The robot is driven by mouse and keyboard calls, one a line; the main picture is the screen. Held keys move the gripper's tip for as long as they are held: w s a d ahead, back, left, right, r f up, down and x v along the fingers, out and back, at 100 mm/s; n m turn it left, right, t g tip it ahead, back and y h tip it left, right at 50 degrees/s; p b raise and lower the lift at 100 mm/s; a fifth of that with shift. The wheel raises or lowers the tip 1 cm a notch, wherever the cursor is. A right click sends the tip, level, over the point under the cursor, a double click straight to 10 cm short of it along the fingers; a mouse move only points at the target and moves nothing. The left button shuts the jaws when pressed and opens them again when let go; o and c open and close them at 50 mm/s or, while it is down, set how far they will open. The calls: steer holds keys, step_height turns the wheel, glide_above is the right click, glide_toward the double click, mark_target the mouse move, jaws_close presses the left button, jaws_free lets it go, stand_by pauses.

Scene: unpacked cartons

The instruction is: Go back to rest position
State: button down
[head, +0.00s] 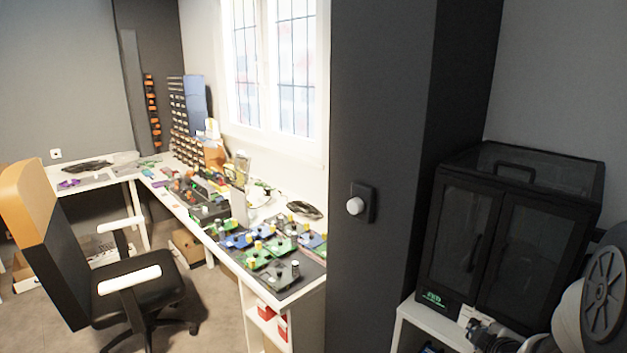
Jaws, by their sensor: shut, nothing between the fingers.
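My gripper does not show clearly anywhere in the head view, and neither do its fingertips. A grey and dark object (490,335) sits at the bottom right edge, in front of the black cabinet; it is cut off and too unclear to name.
A black cabinet (515,240) with glass doors stands on a white shelf (430,325) at right, beside a grey spool (604,295). A dark pillar (385,120) splits the view. A long white desk (305,287) holds electronic boards. An office chair (140,290) stands left.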

steer(key=s+a+r+m+g, duration=0.3)
steer(key=s+a+r+m, duration=0.2)
steer(key=s+a+r, duration=0.45)
steer(key=s+a+r+m+g+y, duration=0.2)
steer(key=s+a+m+y, duration=0.1)
steer(key=s+a, duration=1.2)
steer(key=shift+s+a+r+m+g, duration=0.35)
steer(key=shift+s+m, duration=0.45)
steer(key=shift+s, duration=0.35)
